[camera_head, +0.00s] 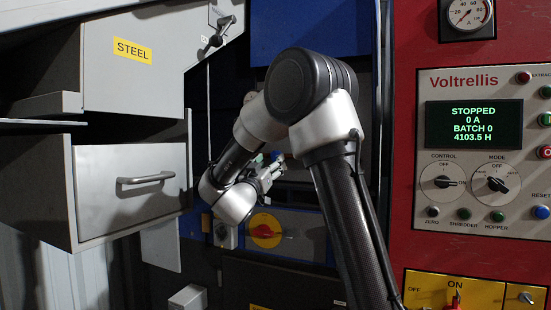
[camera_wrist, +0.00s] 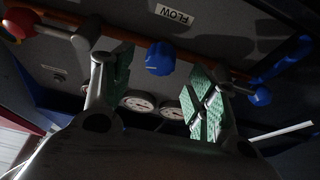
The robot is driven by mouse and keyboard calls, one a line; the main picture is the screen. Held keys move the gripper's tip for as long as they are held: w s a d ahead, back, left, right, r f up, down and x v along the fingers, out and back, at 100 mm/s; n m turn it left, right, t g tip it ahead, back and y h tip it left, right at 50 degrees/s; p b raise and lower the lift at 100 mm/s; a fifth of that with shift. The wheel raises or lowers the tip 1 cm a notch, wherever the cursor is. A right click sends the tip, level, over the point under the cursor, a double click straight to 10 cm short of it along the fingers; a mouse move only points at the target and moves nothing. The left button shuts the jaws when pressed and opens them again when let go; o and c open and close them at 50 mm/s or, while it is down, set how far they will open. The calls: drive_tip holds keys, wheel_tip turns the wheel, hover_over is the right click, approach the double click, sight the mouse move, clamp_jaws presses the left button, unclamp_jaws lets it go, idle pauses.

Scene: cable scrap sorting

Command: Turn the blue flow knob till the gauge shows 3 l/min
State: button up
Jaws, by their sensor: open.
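The blue flow knob (camera_wrist: 160,58) shows in the wrist view near the top centre, below a FLOW label (camera_wrist: 174,14). My gripper (camera_wrist: 160,82) is open, with its green-padded fingers apart to the left and right of the knob in the picture. Nothing is between the pads that I can see as held, and I cannot tell how far the knob is from them. Two round white gauges (camera_wrist: 139,102) (camera_wrist: 172,109) sit lower between the fingers; their readings are too small to tell.
A copper-coloured pipe (camera_wrist: 130,38) runs across the wrist view, with a red handle (camera_wrist: 20,20) at left and blue handles (camera_wrist: 284,62) at right. In the head view, an open STEEL drawer (camera_head: 130,190) stands left and a red Voltrellis panel (camera_head: 405,130) right.

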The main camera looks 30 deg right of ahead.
sight(275, 157)
drive_tip(key=x, duration=0.5)
drive_tip(key=shift+w+d, duration=0.1)
drive_tip(key=shift+w, duration=0.05)
drive_tip(key=shift+c, duration=0.2)
